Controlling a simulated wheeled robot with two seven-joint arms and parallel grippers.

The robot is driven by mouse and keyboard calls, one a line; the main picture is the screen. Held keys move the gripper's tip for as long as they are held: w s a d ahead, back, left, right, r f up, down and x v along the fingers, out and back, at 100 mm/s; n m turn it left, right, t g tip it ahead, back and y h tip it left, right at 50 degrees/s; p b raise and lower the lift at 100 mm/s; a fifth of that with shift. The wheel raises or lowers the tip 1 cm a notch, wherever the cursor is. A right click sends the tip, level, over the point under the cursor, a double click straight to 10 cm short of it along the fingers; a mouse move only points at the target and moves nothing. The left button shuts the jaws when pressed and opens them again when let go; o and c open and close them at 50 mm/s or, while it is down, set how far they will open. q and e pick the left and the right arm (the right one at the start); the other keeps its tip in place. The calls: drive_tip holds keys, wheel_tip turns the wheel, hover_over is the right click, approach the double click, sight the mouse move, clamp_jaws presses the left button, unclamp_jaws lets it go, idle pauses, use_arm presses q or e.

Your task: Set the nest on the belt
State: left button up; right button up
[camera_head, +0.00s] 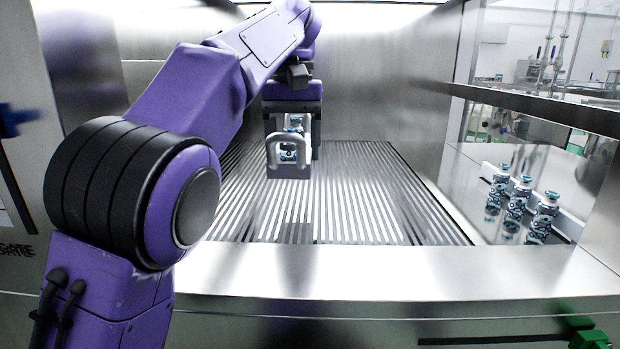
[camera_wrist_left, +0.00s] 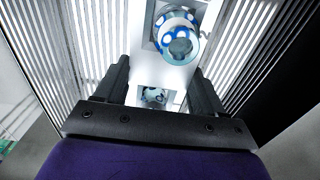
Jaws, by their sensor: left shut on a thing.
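The nest (camera_head: 288,172) is a small grey-white holder with a looped handle, carrying blue-and-white patterned vials. It also shows in the left wrist view (camera_wrist_left: 168,72), with one vial (camera_wrist_left: 178,40) near the top and another partly hidden between the fingers. My left gripper (camera_head: 291,128) is shut on the nest, with its dark fingers on both sides of it in the left wrist view (camera_wrist_left: 160,70). The nest is over the far left part of the belt (camera_head: 370,200), a slatted metal surface. I cannot tell whether its underside touches the slats. My right gripper is not in view.
Steel walls enclose the belt at the back and sides. A wide steel ledge (camera_head: 390,275) runs along the front. Three similar vials (camera_head: 516,205) stand at the right, beside the belt area. The belt's middle and right are clear.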

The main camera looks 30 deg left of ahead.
use_arm(q)
hover_over(310, 197)
wheel_tip(310, 197, down, 5)
drive_tip(key=shift+a+b, duration=0.15)
drive_tip(key=shift+b, duration=0.25)
wheel_tip(310, 197, down, 3)
drive_tip(key=shift+w+f+b, duration=0.1)
drive_tip(key=shift+f+b, duration=0.05)
drive_tip(key=shift+b, duration=0.7)
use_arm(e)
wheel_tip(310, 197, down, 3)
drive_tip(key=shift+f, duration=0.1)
use_arm(q)
drive_tip(key=shift+f, duration=0.1)
drive_tip(key=o, duration=1.2)
drive_tip(key=shift+c, duration=0.2)
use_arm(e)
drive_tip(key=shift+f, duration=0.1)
